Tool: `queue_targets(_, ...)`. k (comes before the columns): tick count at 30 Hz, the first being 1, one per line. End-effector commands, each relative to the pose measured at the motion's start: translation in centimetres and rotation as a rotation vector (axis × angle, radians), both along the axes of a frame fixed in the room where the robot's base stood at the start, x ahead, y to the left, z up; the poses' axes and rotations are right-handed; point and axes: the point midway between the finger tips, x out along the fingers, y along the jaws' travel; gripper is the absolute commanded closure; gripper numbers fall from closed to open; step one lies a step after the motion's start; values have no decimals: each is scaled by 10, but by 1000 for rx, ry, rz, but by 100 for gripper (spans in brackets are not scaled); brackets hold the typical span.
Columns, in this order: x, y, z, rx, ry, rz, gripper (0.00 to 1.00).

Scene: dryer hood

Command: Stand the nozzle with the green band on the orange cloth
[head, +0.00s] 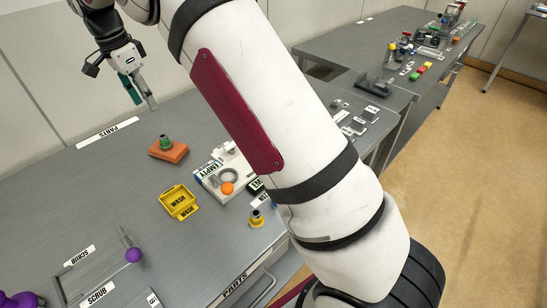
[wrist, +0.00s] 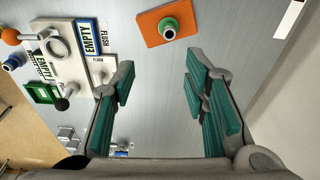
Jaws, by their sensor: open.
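The nozzle with the green band (head: 166,142) stands upright on the orange cloth (head: 180,152) on the grey bench. In the wrist view the nozzle (wrist: 168,29) shows from above on the cloth (wrist: 146,20), beyond my fingertips. My gripper (head: 142,102) is raised above the bench, behind and left of the cloth in the head view. In the wrist view my gripper (wrist: 160,75) is open, with its green finger pads wide apart and nothing between them. The nozzle is apart from the fingers.
A white fixture (head: 240,164) with EMPTY labels and an orange ball (head: 227,188) stands right of the cloth. A yellow WASH tray (head: 179,203) is in front. Another small nozzle (head: 257,218) stands near the bench edge. Purple knobs (head: 133,255) are at front left.

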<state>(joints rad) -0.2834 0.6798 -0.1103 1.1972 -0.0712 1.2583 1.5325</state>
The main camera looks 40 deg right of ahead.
Motion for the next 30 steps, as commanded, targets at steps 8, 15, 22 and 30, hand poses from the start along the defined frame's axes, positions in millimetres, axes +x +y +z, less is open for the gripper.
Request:
queue_targets(8, -88, -46, 83, 44, -16, 279, 59)
queue_targets(15, -187, -76, 122, 56, -42, 557, 59)
queue_targets(22, -288, -95, 127, 35, -73, 827, 59)
queue_targets(30, -395, -106, 95, -25, -102, 1129, 59)
